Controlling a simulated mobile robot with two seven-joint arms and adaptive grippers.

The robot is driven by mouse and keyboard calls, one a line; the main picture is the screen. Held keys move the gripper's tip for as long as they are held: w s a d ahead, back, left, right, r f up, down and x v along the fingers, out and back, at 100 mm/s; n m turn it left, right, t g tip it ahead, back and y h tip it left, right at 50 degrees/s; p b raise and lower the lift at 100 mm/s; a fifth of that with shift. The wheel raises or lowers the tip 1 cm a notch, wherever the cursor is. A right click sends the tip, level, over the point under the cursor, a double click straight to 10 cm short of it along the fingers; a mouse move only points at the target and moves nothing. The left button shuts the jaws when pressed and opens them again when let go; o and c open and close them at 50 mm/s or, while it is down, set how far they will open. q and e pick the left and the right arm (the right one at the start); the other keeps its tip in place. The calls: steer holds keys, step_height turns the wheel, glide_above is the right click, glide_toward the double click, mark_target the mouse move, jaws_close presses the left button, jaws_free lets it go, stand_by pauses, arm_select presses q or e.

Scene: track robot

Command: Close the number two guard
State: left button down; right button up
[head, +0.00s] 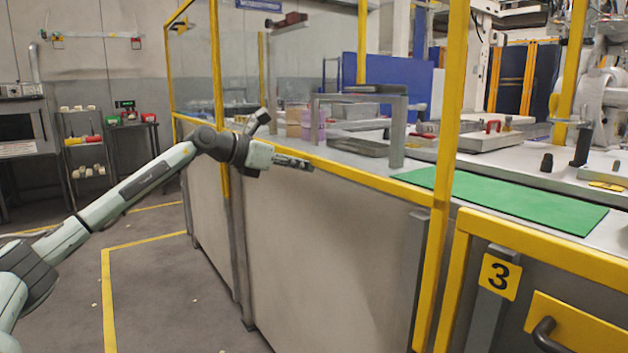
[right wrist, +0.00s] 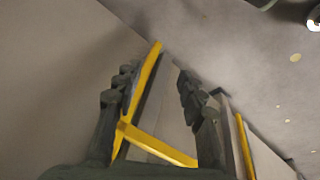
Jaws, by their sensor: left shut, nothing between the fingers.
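No number two sign shows in either view, so I cannot tell which guard carries it. A yellow-framed guard with a number 3 plate (head: 499,277) stands at the lower right of the head view. A yellow-framed enclosure with a clear panel (head: 240,70) stands behind my left arm. My left gripper (head: 308,165) is shut and empty, in front of the yellow rail at the bench edge. My right gripper (right wrist: 158,78) is open in the right wrist view, with yellow bars (right wrist: 155,145) seen between and beyond its fingers. It is outside the head view.
A dark handle (head: 548,335) is on the number 3 guard. A green mat (head: 510,200) lies on the bench. A tall yellow post (head: 445,150) rises at the bench front. Shelves (head: 85,150) stand at the far left. The grey floor (head: 160,290) at the lower left is open.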

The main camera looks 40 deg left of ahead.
arm_select(q)
steer(key=shift+s+r, duration=0.1)
steer(key=shift+r, duration=0.45)
arm_select(e)
steer(key=shift+w+f, duration=0.1)
steer(key=shift+w, duration=0.25)
arm_select(q)
steer(key=shift+r, duration=0.1)
arm_select(e)
steer(key=shift+f, duration=0.1)
